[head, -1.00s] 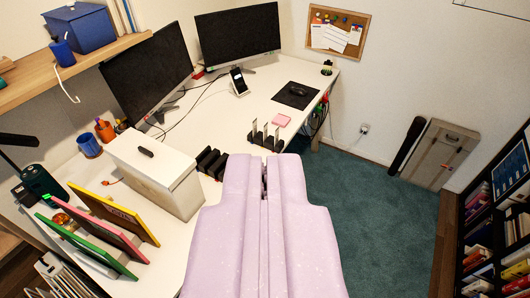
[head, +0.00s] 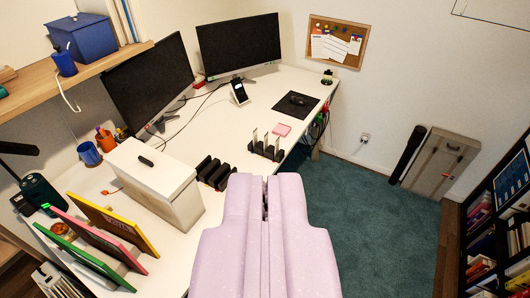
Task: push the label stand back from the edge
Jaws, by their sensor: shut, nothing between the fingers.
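The label stand (head: 264,152) is a low black holder with several upright white labels. It stands upright on the white desk, close to the desk's right front edge. My gripper (head: 265,178) is the pale lavender pair of long fingers in the lower middle. It is shut and empty, with its tips just below the stand in the picture. A small gap of desk and carpet shows between the tips and the stand. The lower end of the stand's near side is close to the tips, but I see no contact.
A black slotted rack (head: 213,172) sits left of my fingertips, beside a white box (head: 155,180). A pink note pad (head: 282,130), a black mouse mat (head: 296,103) and a phone on a stand (head: 239,92) lie beyond. Clear desk (head: 225,125) lies behind the label stand.

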